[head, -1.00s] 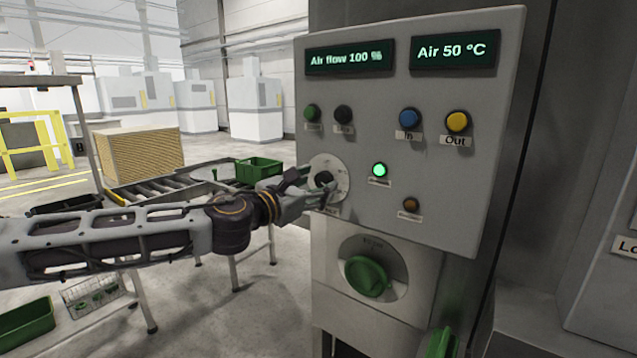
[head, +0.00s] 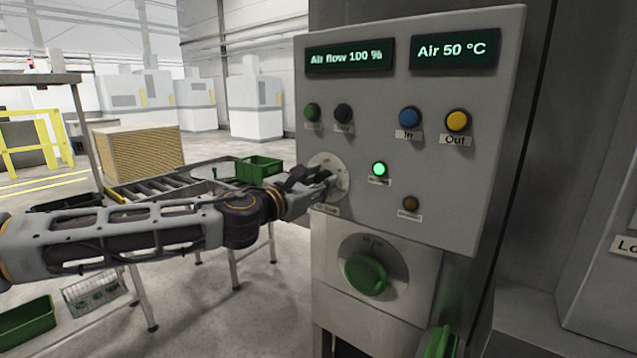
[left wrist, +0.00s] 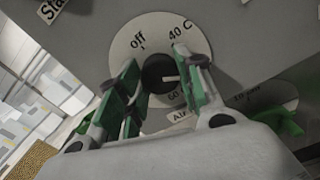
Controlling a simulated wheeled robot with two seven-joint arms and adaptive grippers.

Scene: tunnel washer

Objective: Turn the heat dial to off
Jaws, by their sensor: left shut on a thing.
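The heat dial is a black knob (left wrist: 157,72) on a round pale plate (head: 341,166) on the grey control panel. In the left wrist view the plate (left wrist: 130,43) reads "off", "40 C" and a partly covered "60". The knob's white mark points right, between "40 C" and "60". My left gripper (head: 322,180) reaches the dial from the left. In the left wrist view its green-padded fingers (left wrist: 160,82) are on both sides of the knob, shut on it. In the head view the gripper mostly hides the knob. My right gripper is not in view.
The panel has an "Air 50 °C" display (head: 455,50), an "Air flow 100 %" display (head: 349,57), several buttons and a lit green lamp (head: 379,169). A green rotary handle (head: 366,275) sits below the dial. A roller conveyor (head: 165,184) stands behind my left arm.

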